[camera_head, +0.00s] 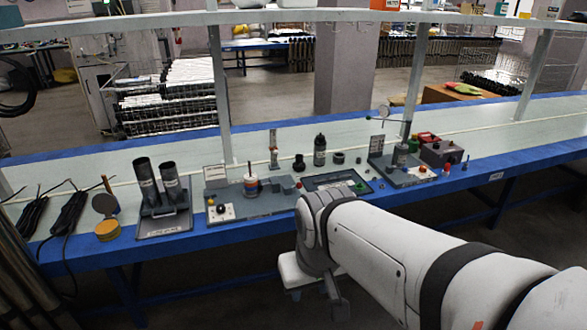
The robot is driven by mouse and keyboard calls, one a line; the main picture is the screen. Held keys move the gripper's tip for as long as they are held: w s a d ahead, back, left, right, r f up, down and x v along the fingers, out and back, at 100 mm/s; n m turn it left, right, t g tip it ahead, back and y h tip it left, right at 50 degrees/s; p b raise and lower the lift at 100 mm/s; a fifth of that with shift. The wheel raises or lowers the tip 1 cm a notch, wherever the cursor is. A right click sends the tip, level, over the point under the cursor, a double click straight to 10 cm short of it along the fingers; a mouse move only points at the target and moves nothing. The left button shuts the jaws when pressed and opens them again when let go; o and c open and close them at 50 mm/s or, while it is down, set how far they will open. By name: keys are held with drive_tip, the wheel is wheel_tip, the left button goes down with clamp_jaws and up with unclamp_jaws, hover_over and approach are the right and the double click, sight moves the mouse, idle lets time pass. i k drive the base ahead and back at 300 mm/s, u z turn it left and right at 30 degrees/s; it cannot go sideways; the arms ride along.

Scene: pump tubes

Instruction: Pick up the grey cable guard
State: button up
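I cannot tell for sure which thing is the grey cable guard. Two long dark pieces with thin leads, the left one (34,214) and the right one (70,212), lie at the bench's left end. Two dark upright tubes, a left one (146,182) and a right one (171,182), stand in a grey holder right of them. My arm comes in from the lower right and bends down in front of the bench's front edge. My gripper (335,298) seems to be at its low end, apart from everything on the bench; its fingers are not clear.
The long pale bench (120,165) has a blue edge. Posts carry a shelf above.

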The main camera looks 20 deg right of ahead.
sight(332, 179)
drive_tip(key=u, duration=0.1)
drive_tip(key=k, duration=0.5)
drive_tip(key=z, duration=0.95)
drive_tip(key=i, duration=2)
drive_tip(key=u, duration=0.65)
drive_tip(key=i, duration=0.95)
drive_tip(key=z, duration=0.4)
